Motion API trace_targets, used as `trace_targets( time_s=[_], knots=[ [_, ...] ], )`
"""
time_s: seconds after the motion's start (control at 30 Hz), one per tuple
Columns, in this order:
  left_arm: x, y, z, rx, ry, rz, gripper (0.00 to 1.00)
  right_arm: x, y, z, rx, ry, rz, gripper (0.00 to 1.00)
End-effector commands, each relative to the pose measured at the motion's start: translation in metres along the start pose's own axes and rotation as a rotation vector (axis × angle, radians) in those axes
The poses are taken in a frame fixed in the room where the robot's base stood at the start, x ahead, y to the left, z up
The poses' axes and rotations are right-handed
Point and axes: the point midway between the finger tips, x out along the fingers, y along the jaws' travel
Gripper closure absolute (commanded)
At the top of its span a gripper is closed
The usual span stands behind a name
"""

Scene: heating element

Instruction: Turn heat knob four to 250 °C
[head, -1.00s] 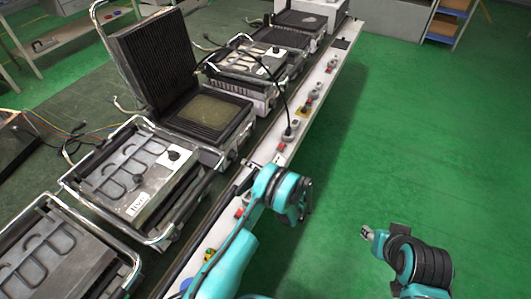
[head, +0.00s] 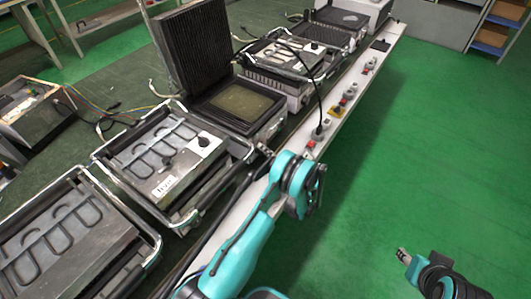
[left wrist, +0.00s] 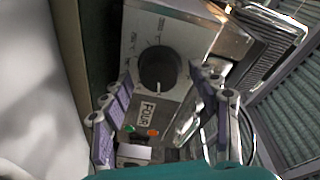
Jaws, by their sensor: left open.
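In the left wrist view a round black knob (left wrist: 157,68) sits on a grey panel (left wrist: 190,38) with printed marks around it. Its white pointer line faces the bottom of the picture. A "FOUR" label (left wrist: 148,111) is just below it, with a green and an orange light under that. My left gripper (left wrist: 167,82) is open, its fingers on either side of the knob; I cannot tell whether they touch it. In the head view its fingers are hidden beyond my teal wrist. My right gripper (head: 405,257) is low at the right, clear of the appliances.
A ribbed grill (head: 235,101) with its lid up stands beyond my left wrist. Closer are heater units with metal rails (head: 160,160). A white rail (head: 345,112) with buttons and sockets runs along the row. The green floor (head: 420,150) at right is clear.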

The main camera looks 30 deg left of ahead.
Motion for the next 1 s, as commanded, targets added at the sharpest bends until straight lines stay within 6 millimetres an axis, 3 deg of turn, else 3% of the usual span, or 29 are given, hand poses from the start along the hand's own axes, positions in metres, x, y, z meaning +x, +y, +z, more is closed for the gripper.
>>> trace_targets(
  time_s=[0.27, 0.47, 1.0],
  knots=[
    [0.0021, -0.0004, -0.0006, 0.000, 0.001, 0.001, 0.39, 0.0002, 0.0000, 0.0001, 0.000, 0.000, 0.000, 0.60],
    [0.0020, -0.0004, -0.0005, -0.001, 0.001, 0.001, 0.90, 0.0002, 0.0000, 0.0001, 0.000, 0.000, 0.000, 0.60],
    [0.0021, -0.0005, -0.0008, 0.121, -0.011, 0.022, 0.90, 0.0002, 0.0000, 0.0001, 0.000, 0.000, 0.000, 0.60]
  ],
)
